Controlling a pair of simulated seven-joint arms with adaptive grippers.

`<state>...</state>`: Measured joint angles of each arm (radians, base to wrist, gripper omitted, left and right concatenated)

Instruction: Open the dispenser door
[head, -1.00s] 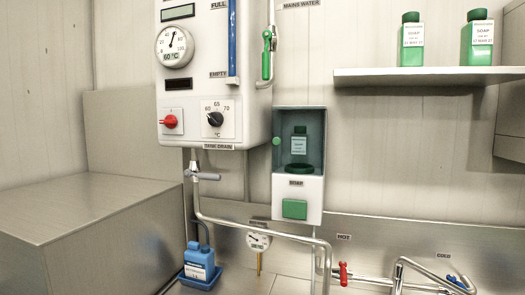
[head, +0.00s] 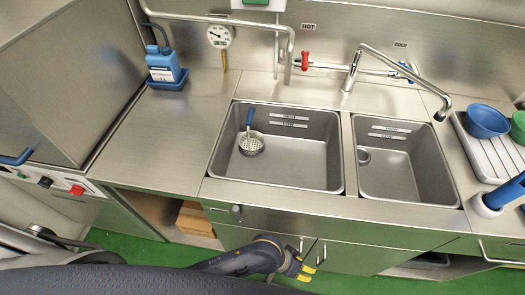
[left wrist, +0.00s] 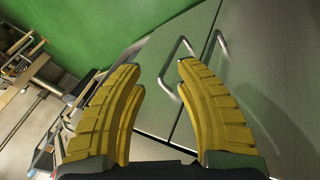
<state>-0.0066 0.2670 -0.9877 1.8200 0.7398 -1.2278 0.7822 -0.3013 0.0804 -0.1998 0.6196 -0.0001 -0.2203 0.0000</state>
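The soap dispenser (head: 240,5) shows only its white lower edge and a bit of its green button, at the top of the head view. Its door is out of view, so I cannot see how it stands now. My left gripper (head: 296,266) is low in front of the sink cabinet, far below the dispenser. In the left wrist view its yellow fingers (left wrist: 159,72) are spread apart with nothing held between them. Cabinet door handles (left wrist: 177,62) show beyond the fingertips. My right gripper is not in view.
Two sink basins (head: 285,175) lie in the steel counter (head: 178,135); a strainer (head: 251,143) is in the left one. A bent pipe (head: 225,22), gauge (head: 219,36) and faucet (head: 385,60) rise behind. A blue bottle (head: 162,68) stands left. Bowls (head: 487,119) stand right.

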